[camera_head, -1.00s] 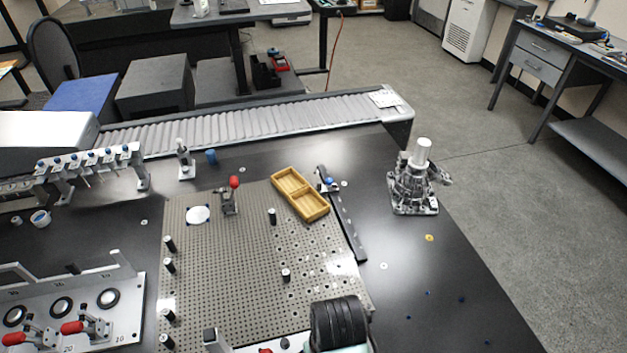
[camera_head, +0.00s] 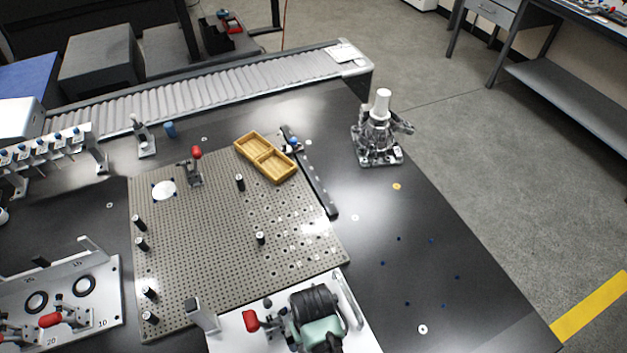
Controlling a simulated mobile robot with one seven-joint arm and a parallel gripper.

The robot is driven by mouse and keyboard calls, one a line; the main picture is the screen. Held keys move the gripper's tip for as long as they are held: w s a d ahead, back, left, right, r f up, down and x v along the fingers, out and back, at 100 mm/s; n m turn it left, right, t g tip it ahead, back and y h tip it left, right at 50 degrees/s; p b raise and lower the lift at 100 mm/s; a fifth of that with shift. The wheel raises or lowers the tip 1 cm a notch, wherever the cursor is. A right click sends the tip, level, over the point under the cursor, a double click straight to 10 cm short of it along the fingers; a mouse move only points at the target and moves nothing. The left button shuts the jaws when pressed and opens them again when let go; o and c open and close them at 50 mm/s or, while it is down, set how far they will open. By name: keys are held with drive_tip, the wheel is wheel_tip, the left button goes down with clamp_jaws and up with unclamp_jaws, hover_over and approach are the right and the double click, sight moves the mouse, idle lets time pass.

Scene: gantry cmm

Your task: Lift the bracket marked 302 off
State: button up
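I cannot read the number 302 on anything, so I cannot tell which part is the bracket. At the bottom centre, a pale plate (camera_head: 237,338) carries a red-handled clamp (camera_head: 251,321) and a black ribbed object with a mint-green part (camera_head: 318,334). What that object is, I cannot tell; its lower end is cut off by the frame edge. At the left, a silver fixture plate (camera_head: 108,288) has red-handled clamps, black rings and the markings 10 and 20. My gripper is not in view.
A grey perforated plate (camera_head: 200,240) with several black pins lies mid-table. A wooden two-compartment tray (camera_head: 265,157) sits at its far edge, beside a dark bar (camera_head: 322,190). A silver device with a white cylinder (camera_head: 380,135) stands at right. A roller conveyor (camera_head: 200,88) runs behind.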

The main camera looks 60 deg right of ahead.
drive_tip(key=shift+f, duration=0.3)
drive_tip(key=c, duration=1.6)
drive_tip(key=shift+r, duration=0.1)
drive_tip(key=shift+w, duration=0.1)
